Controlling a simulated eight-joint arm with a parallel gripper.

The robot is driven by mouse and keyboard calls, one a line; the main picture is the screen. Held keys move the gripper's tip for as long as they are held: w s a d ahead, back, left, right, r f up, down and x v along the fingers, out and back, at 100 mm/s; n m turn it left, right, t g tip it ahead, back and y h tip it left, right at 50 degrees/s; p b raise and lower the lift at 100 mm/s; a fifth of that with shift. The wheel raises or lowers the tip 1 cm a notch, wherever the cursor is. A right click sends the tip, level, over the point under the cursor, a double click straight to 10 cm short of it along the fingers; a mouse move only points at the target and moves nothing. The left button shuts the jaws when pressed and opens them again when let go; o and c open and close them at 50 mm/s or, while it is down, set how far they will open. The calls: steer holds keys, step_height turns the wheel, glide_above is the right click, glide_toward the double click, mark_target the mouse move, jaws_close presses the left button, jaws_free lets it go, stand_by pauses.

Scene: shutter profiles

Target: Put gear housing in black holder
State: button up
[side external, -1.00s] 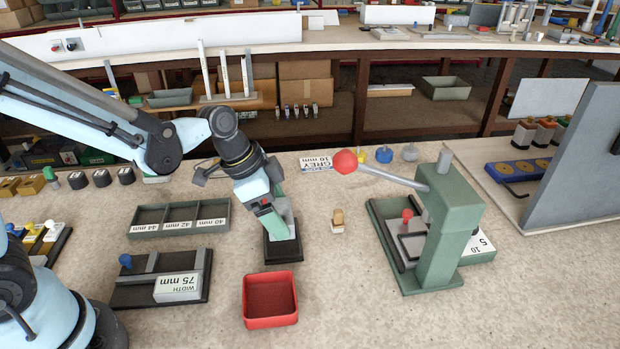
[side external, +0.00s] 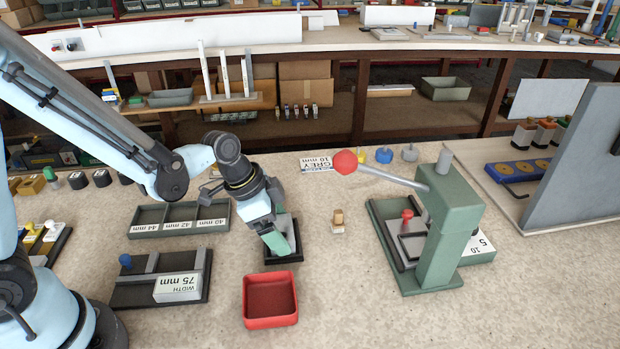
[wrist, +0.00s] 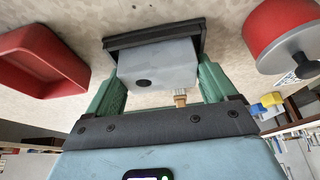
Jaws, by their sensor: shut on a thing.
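The gear housing (wrist: 158,66) is a pale grey block with a dark round hole, seen between the two green fingers in the wrist view. My gripper (wrist: 158,85) is shut on it. The black holder (wrist: 150,38) is a dark, shallow-rimmed tray just beyond the housing in the wrist view. In the side view the holder (side external: 283,258) lies on the bench behind the red bin, and my gripper (side external: 278,240) is tilted over it. The housing is mostly hidden by the fingers there. I cannot tell whether the housing touches the holder's floor.
A red bin (side external: 270,300) stands just in front of the holder. A green press (side external: 440,220) with a red-knobbed lever is to the right, with a small wooden-topped piece (side external: 338,221) between. A green compartment tray (side external: 180,218) and a width fixture (side external: 160,278) are to the left.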

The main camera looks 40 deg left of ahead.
steer(key=shift+f, duration=0.3)
steer(key=o, duration=1.3)
steer(key=shift+r, duration=0.4)
steer(key=v, duration=1.2)
steer(key=s+a+n+t+y, duration=0.3)
steer(key=s+a+n+t, duration=0.1)
steer(key=n, duration=0.5)
steer(key=shift+s+a+r, duration=0.4)
steer(key=shift+a+r, duration=0.1)
steer(key=shift+a, duration=0.1)
